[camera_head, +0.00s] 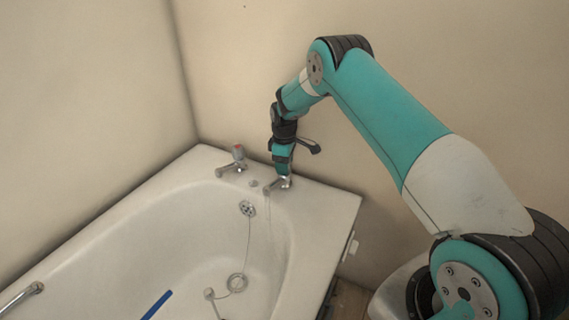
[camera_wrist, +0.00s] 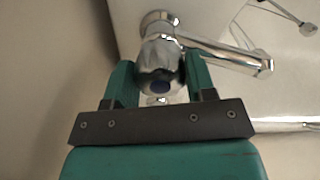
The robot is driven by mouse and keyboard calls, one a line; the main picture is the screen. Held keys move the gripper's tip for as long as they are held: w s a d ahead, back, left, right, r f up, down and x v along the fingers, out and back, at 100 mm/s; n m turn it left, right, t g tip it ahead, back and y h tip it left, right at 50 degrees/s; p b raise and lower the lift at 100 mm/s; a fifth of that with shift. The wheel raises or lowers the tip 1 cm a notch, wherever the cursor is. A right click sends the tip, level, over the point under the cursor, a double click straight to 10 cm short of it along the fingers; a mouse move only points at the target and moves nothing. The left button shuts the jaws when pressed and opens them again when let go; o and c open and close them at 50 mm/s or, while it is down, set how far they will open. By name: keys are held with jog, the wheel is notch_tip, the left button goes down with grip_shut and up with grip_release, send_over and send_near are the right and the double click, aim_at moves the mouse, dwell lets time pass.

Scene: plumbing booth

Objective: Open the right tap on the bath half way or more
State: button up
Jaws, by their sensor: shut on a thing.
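The right tap (camera_head: 275,187) is chrome and stands on the bath's far rim, its spout pointing over the basin. In the wrist view its chrome head (camera_wrist: 158,55) has a blue mark on top, and its spout runs off to the right. My gripper (camera_head: 283,170) points down over this tap from above. In the wrist view my gripper (camera_wrist: 160,78) has its two green fingers on either side of the tap's head, shut on it. A faint vertical streak, like a thin stream of water, shows below the spout. The gripper hides part of the tap head in the head view.
The left tap (camera_head: 237,156), with a red mark, stands close by on the same rim of the white bath (camera_head: 335,215). A plug chain hangs from the overflow (camera_head: 247,208). A blue strip (camera_head: 157,304) lies in the bath. Beige walls rise close behind the taps.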

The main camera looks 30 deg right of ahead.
jog(key=o, duration=0.9)
jog(key=shift+r, duration=0.1)
notch_tip(320, 180, up, 17)
jog(key=shift+r+p, duration=0.15)
jog(key=shift+p, duration=0.45)
